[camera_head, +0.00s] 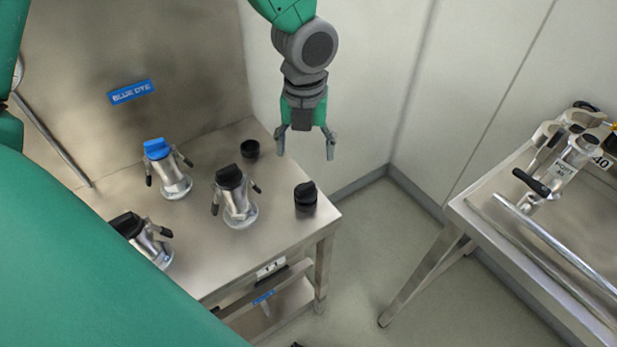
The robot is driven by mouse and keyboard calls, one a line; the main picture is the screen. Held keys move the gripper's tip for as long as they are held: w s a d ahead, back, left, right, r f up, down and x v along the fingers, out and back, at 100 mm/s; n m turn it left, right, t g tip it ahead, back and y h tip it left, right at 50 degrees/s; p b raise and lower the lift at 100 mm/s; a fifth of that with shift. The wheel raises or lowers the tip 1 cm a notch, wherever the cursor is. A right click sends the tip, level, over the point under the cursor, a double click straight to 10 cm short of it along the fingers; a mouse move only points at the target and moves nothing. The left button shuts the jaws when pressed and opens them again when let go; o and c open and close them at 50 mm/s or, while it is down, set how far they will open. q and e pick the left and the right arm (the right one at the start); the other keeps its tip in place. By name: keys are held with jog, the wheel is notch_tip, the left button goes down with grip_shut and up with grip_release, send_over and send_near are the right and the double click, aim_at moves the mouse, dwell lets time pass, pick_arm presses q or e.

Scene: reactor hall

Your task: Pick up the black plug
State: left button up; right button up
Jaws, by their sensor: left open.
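A small black plug (306,197) with a ridged top stands upright near the right corner of the steel table (262,228). A second short, round black piece (250,149) sits farther back near the table's rear edge; I cannot tell whether it is a plug or a cup. My left gripper (306,146) hangs from the top with its two fingers apart and pointing down. It is empty, and in the picture it is above the front plug, apart from it. My right gripper is not in view.
Metal fittings with side levers stand on the table: one blue-capped (168,170), one black-capped (236,197), another black-capped (143,240) at the left. A blue label (131,92) marks the back panel. A second steel table (482,205) stands right, with floor (372,232) between.

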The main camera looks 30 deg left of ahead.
aim_at(307, 186)
pick_arm(q)
jog(key=f, duration=0.7)
jog(key=shift+s+f+b, duration=0.2)
jog(key=shift+b, duration=0.2)
jog(key=shift+w+d+f, duration=0.1)
jog(key=shift+d+f, duration=0.1)
jog(key=shift+f, duration=0.3)
jog(key=f, duration=0.5)
jog(key=shift+w+a+f, duration=0.1)
jog(key=shift+w+a, duration=0.05)
jog(key=shift+a, duration=0.25)
jog(key=shift+d, duration=0.2)
jog(key=shift+c, duration=0.8)
jog(key=shift+d, duration=0.1)
jog(key=c, duration=1.1)
